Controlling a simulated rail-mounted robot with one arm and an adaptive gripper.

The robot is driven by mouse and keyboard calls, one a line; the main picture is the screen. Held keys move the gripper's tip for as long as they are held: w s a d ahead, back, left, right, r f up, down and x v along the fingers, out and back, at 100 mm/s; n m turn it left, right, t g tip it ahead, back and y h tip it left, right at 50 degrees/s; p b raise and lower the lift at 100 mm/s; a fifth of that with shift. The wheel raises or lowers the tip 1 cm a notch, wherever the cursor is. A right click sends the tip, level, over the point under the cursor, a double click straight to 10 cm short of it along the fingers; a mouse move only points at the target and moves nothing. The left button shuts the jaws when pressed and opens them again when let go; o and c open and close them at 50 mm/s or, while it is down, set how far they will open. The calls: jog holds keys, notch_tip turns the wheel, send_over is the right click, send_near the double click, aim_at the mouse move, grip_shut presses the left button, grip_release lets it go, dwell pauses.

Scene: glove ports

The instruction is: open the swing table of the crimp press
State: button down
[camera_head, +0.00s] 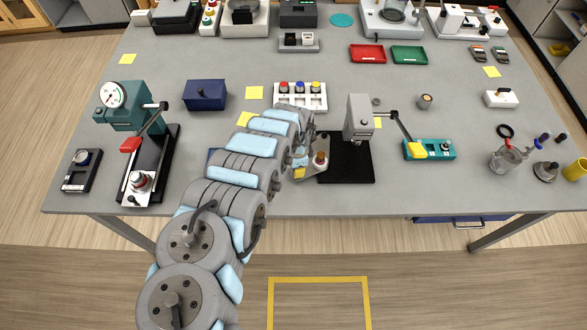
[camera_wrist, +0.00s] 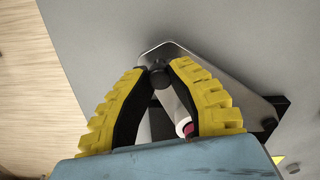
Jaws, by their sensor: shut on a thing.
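The crimp press (camera_head: 358,120) is grey, on a black base, with a yellow-tipped lever reaching right. Its swing table is a thin silver plate (camera_head: 337,175) that sticks out to the left of the base. In the wrist view the plate (camera_wrist: 200,62) runs diagonally, its rounded end beyond my fingertips. A vial with a reddish cap (camera_head: 320,157) stands on it and shows partly between my fingers in the wrist view (camera_wrist: 178,110). My gripper (camera_head: 300,170) is at the plate's left end. In the wrist view its yellow fingertips (camera_wrist: 158,68) are closed on a dark knob (camera_wrist: 159,76).
A white block with red, blue and yellow buttons (camera_head: 300,96) stands behind my gripper. A teal press with a red lever (camera_head: 135,115) is to the left. A teal fixture (camera_head: 432,150) is to the right. The table's front strip before the plate is clear.

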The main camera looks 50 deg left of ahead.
dwell(0.4)
jog(key=c, duration=0.9)
grip_release()
jog(key=shift+a+r, duration=0.1)
jog(key=shift+r, duration=1.05)
notch_tip(320, 180, up, 10)
jog(key=shift+f, duration=0.15)
